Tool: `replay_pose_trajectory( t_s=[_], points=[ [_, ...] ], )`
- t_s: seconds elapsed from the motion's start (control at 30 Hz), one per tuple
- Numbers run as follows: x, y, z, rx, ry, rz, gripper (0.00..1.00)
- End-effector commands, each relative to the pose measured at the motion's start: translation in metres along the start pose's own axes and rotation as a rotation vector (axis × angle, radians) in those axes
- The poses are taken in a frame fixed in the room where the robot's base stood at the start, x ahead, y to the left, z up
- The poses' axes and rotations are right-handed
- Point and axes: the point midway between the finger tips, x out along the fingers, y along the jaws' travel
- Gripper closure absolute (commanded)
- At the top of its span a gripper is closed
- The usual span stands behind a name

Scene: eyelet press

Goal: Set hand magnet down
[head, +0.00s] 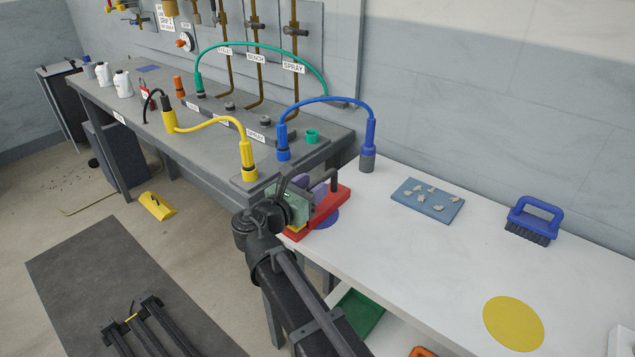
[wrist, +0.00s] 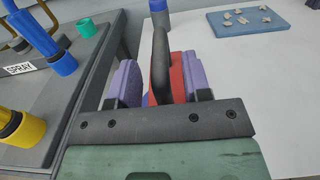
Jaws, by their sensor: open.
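The hand magnet (head: 330,203) is a red block with a dark upright handle, at the left end of the white table. In the wrist view, the dark handle (wrist: 160,65) stands between the purple finger pads of my gripper (wrist: 160,82), with the red block (wrist: 178,75) beyond. My gripper also shows in the head view (head: 311,187). Its pads are apart, with visible space beside the handle.
A blue tray (head: 428,200) with several grey pieces, a blue brush (head: 534,220) and a yellow disc (head: 513,323) are on the white table (head: 440,260). The grey bench (head: 215,150) with hoses adjoins at left.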

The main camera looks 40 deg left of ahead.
Motion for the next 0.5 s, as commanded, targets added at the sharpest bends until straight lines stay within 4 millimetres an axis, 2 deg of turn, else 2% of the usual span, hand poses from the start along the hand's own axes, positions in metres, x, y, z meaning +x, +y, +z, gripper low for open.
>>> replay_pose_trajectory(
  t_s=[0.1, 0.3, 0.5],
  points=[
    [-0.034, -0.001, 0.0, 0.0, 0.0, 0.004, 0.56],
    [-0.081, 0.0, 0.0, 0.0, 0.0, 0.003, 0.56],
    [-0.096, 0.0, 0.0, 0.0, 0.0, 0.0, 0.56]
  ],
)
